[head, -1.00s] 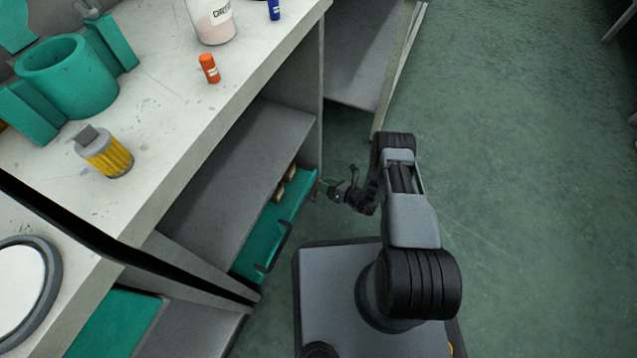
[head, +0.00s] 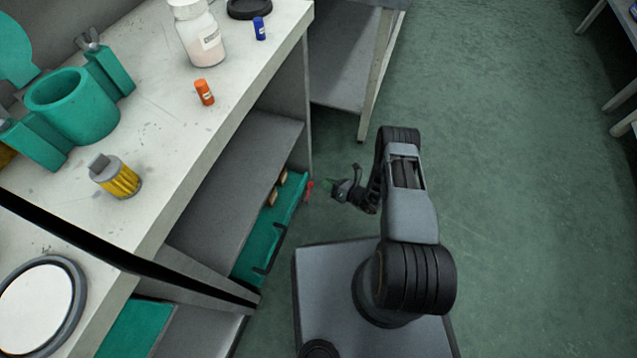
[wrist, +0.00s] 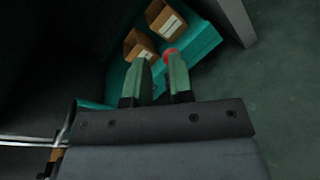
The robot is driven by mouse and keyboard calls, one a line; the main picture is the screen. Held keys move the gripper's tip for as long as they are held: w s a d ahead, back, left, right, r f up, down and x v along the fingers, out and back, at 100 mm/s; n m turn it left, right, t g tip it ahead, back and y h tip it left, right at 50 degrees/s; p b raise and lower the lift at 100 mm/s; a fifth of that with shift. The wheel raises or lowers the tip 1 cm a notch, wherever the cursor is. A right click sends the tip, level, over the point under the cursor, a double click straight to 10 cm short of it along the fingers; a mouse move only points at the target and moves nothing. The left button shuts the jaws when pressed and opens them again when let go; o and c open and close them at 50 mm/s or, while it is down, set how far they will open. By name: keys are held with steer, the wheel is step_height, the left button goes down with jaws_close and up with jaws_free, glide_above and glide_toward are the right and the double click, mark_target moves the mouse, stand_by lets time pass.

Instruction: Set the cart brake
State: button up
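A teal cart or drawer (head: 262,255) with a dark handle (head: 272,248) sits low under the bench. A small red part (head: 309,190) is at its far right corner, probably the brake; its exact shape is too small to tell. In the wrist view the red part (wrist: 170,54) shows just beyond my fingertips, near the right finger, against the teal side (wrist: 198,56). My gripper (head: 328,184) points left at the red part with a small gap between. In the wrist view my gripper (wrist: 160,58) has its two green fingers apart, with nothing held.
Two open brown boxes (wrist: 140,45) (wrist: 166,20) sit on the teal surface. The bench top (head: 170,120) overhangs on the left, and a bench leg (wrist: 236,20) stands close by. The floor (head: 490,160) to the right is clear.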

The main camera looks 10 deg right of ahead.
mark_target(309, 192)
steer(key=d+r+n+p, duration=0.1)
steer(key=n, duration=0.1)
steer(key=s+d+r+n+h+p, duration=0.1)
steer(key=r, duration=0.1)
steer(key=s+d+r+n+h+p, duration=0.1)
steer(key=r+n+p, duration=0.1)
steer(key=shift+s+n, duration=0.15)
steer(key=shift+n, duration=0.15)
jaws_close()
steer(key=s+d+n+g+h+p, duration=0.1)
steer(key=s+n+g+h+p, duration=0.3)
steer(key=n, duration=2)
steer(key=w+a+f+t+y+b, duration=0.1)
steer(key=w+a+f+t+b, duration=0.1)
steer(key=w+a+f+b, duration=0.4)
step_height(309, 192, down, 2)
steer(key=shift+w+a+f+n, duration=0.1)
steer(key=shift+w+a+n, duration=0.35)
steer(key=shift+a, duration=0.7)
